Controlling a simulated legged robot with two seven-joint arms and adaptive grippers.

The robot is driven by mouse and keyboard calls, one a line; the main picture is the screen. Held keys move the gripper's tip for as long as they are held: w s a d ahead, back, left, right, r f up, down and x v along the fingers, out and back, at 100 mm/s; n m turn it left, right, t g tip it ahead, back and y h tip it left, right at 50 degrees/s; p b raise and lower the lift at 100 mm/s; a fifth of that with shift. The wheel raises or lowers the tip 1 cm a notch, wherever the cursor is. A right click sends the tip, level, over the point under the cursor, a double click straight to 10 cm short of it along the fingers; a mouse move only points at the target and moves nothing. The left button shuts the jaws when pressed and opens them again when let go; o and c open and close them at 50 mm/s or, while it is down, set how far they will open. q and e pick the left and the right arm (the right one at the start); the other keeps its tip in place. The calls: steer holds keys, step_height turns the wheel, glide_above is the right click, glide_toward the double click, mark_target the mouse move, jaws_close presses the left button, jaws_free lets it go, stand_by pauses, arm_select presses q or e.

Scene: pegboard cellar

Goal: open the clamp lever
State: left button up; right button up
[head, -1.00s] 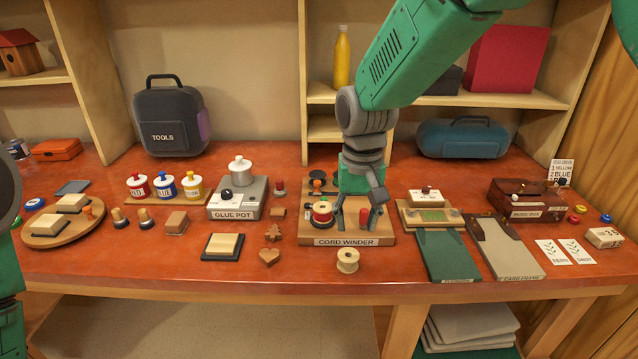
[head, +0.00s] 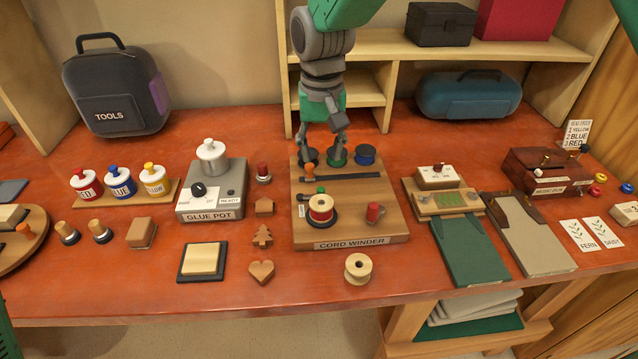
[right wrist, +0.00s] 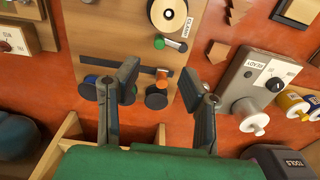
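The cord winder board (head: 375,222) stands mid-table. It carries a red spool (head: 320,209), a red peg (head: 375,212), a dark bar (head: 345,178), an orange knob (head: 309,172) and round pads at the back. A small green-tipped lever (right wrist: 160,42) lies beside the spool in the right wrist view. My right gripper (head: 323,143) is open and empty above the board's back edge, near the pads. Its fingers (right wrist: 160,75) partly hide the pads in the wrist view. My left gripper is out of view.
The glue pot (head: 212,190) stands left of the winder, and a green clipboard-like board (head: 470,252) lies to its right. A loose wooden spool (head: 358,268) stands in front. Shelves (head: 375,45) rise close behind the right gripper.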

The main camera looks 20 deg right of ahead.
mark_target(321, 188)
steer(key=f, duration=1)
steer(key=shift+w+f, duration=0.25)
steer(key=shift+w, duration=0.05)
jaws_close()
